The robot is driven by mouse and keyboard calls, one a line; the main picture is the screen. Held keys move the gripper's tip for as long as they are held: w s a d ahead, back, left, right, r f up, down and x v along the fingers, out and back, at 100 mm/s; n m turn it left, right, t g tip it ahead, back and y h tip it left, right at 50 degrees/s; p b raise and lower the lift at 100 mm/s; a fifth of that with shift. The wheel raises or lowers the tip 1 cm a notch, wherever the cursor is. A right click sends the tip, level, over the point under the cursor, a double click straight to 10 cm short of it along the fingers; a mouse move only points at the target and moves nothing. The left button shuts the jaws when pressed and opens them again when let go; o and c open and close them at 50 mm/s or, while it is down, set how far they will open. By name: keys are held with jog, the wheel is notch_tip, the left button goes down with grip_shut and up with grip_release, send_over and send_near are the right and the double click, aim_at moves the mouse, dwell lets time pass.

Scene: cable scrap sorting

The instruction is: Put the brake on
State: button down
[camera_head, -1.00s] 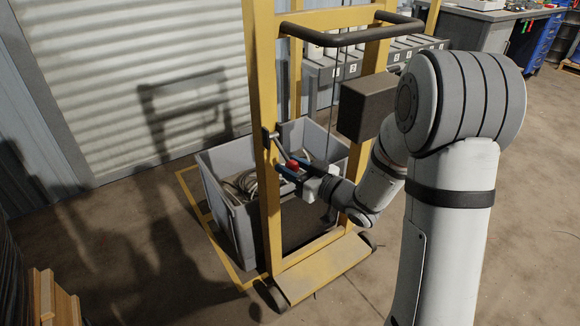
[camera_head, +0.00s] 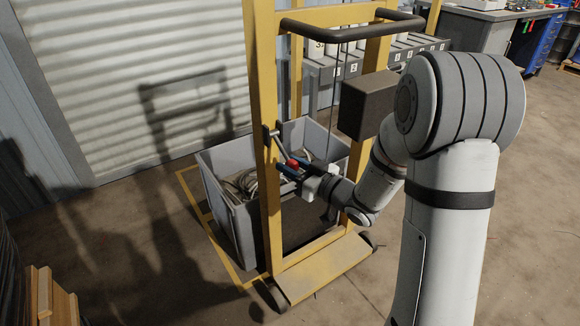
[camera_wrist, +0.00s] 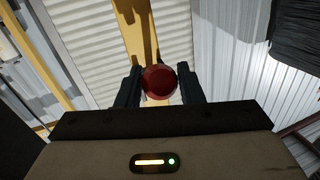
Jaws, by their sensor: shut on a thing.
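The brake lever (camera_head: 283,147) is a thin grey rod with a red knob (camera_head: 292,163) at its end. It is mounted on the left yellow post of the lift frame (camera_head: 264,90) and slopes down to the right. My gripper (camera_head: 290,168) is shut on the red knob. In the wrist view the red knob (camera_wrist: 159,82) sits between the two dark fingers (camera_wrist: 160,88). The lever's rod is mostly hidden behind the knob there.
A grey crate (camera_head: 222,207) with cable scrap stands behind the frame, within yellow floor lines. A black handlebar (camera_head: 350,33) and a dark box (camera_head: 366,107) are on the frame above my wrist.

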jog(key=c, duration=1.3)
grip_release()
jog(key=shift+s+a+f, duration=0.1)
jog(key=shift+f, duration=0.1)
jog(key=shift+o, duration=1.4)
jog(key=shift+r, duration=0.1)
jog(key=p+v, duration=0.1)
jog(key=v, duration=0.6)
jog(key=shift+s+d, duration=0.2)
jog(key=shift+d, duration=0.15)
